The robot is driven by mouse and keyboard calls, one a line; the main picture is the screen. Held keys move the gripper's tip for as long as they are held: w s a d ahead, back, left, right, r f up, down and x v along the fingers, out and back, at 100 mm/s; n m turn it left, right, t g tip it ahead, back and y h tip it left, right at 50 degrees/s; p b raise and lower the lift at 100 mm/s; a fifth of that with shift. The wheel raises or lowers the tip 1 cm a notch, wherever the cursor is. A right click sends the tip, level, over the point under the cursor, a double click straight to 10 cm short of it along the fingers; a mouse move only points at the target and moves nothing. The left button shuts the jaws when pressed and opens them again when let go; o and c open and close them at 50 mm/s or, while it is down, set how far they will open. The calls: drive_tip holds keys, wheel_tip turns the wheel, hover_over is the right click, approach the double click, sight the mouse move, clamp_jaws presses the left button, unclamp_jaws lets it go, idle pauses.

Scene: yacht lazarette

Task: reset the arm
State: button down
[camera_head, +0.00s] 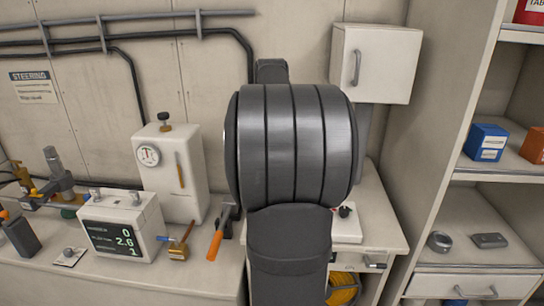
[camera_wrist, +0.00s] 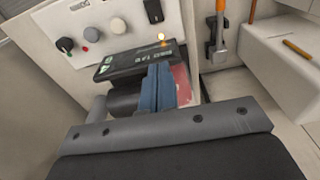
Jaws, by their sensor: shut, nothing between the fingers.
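My gripper (camera_wrist: 159,72) shows in the wrist view. Its two blue fingers appear to be together, with nothing visible between them. They point at a dark device with a lit display (camera_wrist: 137,60) below a pale panel. I cannot tell whether they touch it. A red patch (camera_wrist: 181,84) shows just right of the fingers. In the head view my own arm fills the middle, raised and seen from behind, and hides my gripper.
The panel has a black knob (camera_wrist: 65,45). In the head view, a display box (camera_head: 122,226), a gauge housing (camera_head: 171,172) and an orange-handled tool (camera_head: 216,243) crowd the left bench. A wall cabinet (camera_head: 392,62) and shelves with a blue box (camera_head: 485,142) are right.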

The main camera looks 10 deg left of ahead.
drive_tip(key=shift+f, duration=0.1)
drive_tip(key=f, duration=0.5)
drive_tip(key=s+f, duration=0.1)
drive_tip(key=f, duration=0.2)
drive_tip(key=shift+s+f, duration=0.1)
drive_tip(key=shift+f, duration=0.2)
wheel_tip(320, 180, up, 6)
drive_tip(key=s, duration=0.1)
drive_tip(key=shift+t, duration=0.3)
